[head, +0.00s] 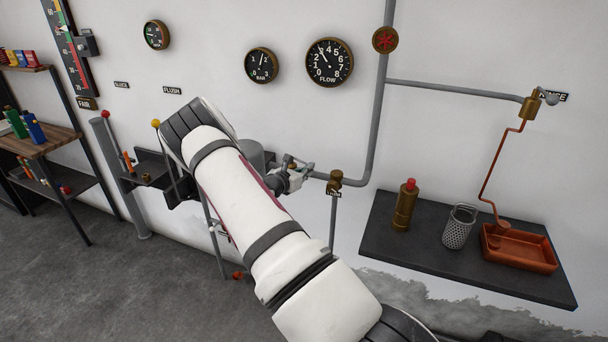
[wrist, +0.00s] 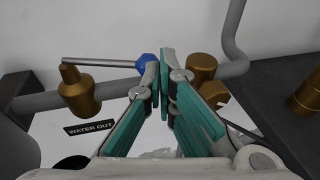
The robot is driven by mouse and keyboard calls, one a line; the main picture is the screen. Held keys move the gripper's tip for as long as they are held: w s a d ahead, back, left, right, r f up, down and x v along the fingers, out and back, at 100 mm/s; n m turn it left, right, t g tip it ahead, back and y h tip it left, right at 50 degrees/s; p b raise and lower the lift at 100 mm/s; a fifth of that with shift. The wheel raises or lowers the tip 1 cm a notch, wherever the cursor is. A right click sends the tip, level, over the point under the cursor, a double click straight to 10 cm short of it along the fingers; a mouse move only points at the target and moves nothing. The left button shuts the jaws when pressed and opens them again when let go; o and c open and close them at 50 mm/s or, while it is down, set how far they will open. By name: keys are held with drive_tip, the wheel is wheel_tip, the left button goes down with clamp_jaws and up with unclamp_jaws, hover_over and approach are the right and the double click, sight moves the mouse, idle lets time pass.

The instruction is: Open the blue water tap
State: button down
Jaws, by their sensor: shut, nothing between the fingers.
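The blue water tap shows in the wrist view as a brass valve body (wrist: 78,92) with a thin grey lever running right to a blue knob (wrist: 147,62). A "WATER OUT" label (wrist: 89,127) is below it. My gripper (wrist: 163,62) is shut and empty, its teal-padded fingertips together just right of the blue knob. The left finger partly covers the knob; I cannot tell whether they touch. In the head view my gripper (head: 298,177) is at the wall pipework, and my arm hides much of that area. I cannot make out the blue knob there.
A brass fitting (wrist: 201,68) is close right of my fingers. A grey pipe (head: 378,115) climbs the wall. A dark shelf (head: 400,245) at right holds a brass bottle (head: 405,207), a mesh cup (head: 459,227) and a copper tray (head: 520,248). A wooden shelf (head: 40,143) is far left.

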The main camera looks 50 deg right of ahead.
drive_tip(key=shift+s+d+p, duration=0.15)
drive_tip(key=shift+d+p, duration=0.05)
drive_tip(key=shift+d, duration=0.85)
drive_tip(key=shift+s+d+p, duration=0.1)
drive_tip(key=shift+d+p, duration=0.05)
drive_tip(key=shift+d, duration=0.85)
